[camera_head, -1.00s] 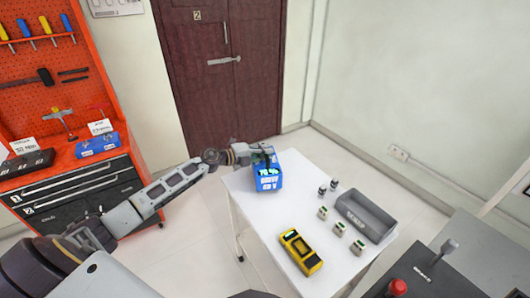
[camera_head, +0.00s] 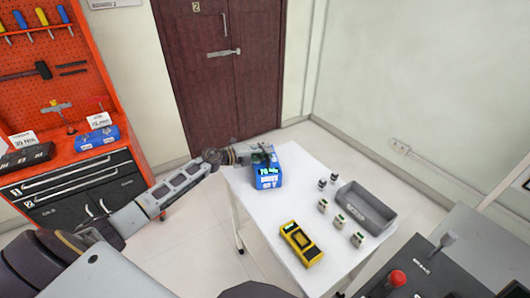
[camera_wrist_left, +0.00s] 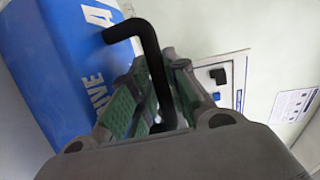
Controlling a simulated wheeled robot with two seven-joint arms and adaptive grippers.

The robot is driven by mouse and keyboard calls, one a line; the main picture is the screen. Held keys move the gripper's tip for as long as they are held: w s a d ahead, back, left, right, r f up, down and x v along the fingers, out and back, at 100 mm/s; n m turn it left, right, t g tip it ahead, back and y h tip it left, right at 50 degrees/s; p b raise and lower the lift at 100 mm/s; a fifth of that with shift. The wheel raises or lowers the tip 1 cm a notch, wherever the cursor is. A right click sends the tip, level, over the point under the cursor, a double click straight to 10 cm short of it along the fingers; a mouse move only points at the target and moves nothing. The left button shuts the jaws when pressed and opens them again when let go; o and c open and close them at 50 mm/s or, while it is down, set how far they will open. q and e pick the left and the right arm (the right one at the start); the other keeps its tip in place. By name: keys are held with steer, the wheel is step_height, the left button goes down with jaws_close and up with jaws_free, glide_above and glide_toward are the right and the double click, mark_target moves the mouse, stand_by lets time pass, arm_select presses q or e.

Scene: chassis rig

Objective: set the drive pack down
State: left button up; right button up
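The drive pack (camera_head: 268,178) is a blue box with white lettering and a lit display, upright at the back left of the white table (camera_head: 258,209). It appears to rest on the tabletop, but I cannot tell whether its base fully touches. In the left wrist view the pack (camera_wrist_left: 62,62) fills the upper left, with its bent black handle (camera_wrist_left: 146,42) in front. My left gripper (camera_head: 264,157) is at the top of the pack. Its green-padded fingers (camera_wrist_left: 157,105) are closed around the handle. My right gripper is not in view.
A yellow and black device (camera_head: 301,243), several small parts (camera_head: 340,221) and a grey bin (camera_head: 365,208) stand on the table to the right and front of the pack. The table's middle is clear. An orange tool cabinet (camera_head: 92,80) stands at the left.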

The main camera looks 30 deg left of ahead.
arm_select(q)
steer(key=shift+o, duration=1.3)
steer(key=shift+s+r, duration=0.1)
steer(key=shift+r, duration=0.05)
steer(key=v, duration=1.2)
stand_by(0.7)
